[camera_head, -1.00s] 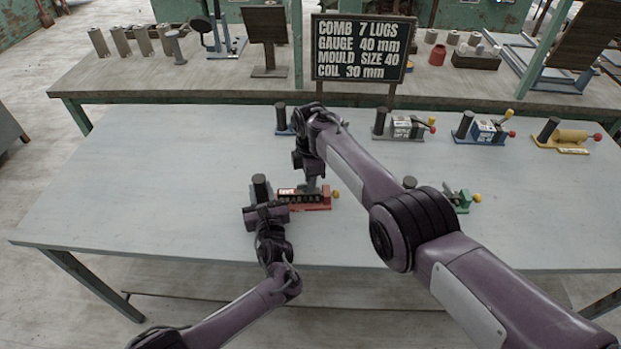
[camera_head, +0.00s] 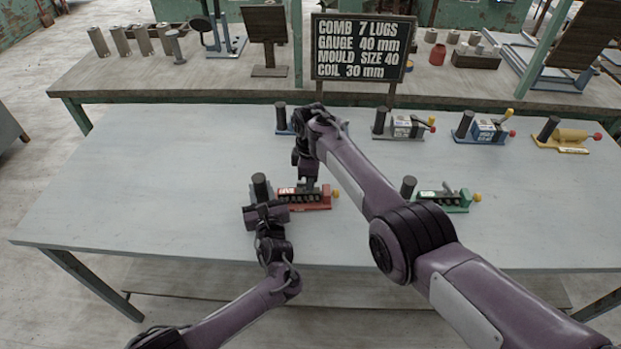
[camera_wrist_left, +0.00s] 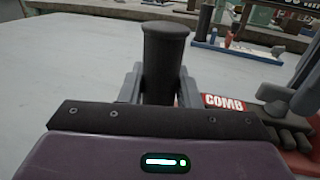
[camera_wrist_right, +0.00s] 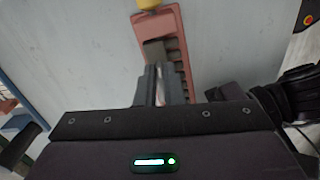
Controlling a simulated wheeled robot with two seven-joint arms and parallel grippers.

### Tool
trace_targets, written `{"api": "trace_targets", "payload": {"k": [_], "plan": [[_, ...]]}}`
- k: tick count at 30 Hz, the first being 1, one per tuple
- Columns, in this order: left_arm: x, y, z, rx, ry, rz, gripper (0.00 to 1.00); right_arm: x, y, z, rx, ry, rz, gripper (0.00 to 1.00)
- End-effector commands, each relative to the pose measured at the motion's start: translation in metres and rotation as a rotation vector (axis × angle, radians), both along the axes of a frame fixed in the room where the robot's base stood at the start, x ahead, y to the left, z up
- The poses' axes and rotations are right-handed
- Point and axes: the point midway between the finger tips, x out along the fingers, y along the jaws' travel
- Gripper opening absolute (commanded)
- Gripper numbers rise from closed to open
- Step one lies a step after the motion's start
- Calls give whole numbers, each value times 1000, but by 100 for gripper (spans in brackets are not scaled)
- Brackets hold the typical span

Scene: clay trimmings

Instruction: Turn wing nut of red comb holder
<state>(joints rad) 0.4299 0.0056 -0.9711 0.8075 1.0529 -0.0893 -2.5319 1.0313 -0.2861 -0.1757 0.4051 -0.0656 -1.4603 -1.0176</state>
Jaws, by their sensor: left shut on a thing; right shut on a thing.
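The red comb holder (camera_head: 318,204) stands on the near table, with a dark upright post (camera_head: 260,187) at its left end and a yellow knob at its right end. My left gripper (camera_head: 262,207) is shut on the post; the left wrist view shows its fingers on both sides of the post (camera_wrist_left: 165,55), beside the red COMB label (camera_wrist_left: 222,101). My right gripper (camera_head: 308,186) points down over the holder, shut on the wing nut, which is mostly hidden between the fingers. The right wrist view shows the holder's red base (camera_wrist_right: 174,40) and yellow knob (camera_wrist_right: 149,5) beyond the fingertips.
A green holder (camera_head: 440,206) stands to the right. Behind are a blue holder (camera_head: 284,131), partly hidden by my right arm, a grey one (camera_head: 400,136), another blue one (camera_head: 482,138) and a yellow one (camera_head: 570,147). A lettered board (camera_head: 362,48) stands behind. The table's left is clear.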

Motion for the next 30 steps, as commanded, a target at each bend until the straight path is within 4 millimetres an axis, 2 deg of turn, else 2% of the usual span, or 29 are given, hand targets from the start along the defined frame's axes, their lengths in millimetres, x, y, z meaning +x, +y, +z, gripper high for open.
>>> {"api": "trace_targets", "payload": {"k": [18, 30], "plan": [[0, 0, 0, -1, -1, 0, 0, -7, 3, 0, 1, 0, -574, 0], [0, 0, 0, -1, -1, 0, 0, -9, 5, -1, 0, 0, -812, 0]]}}
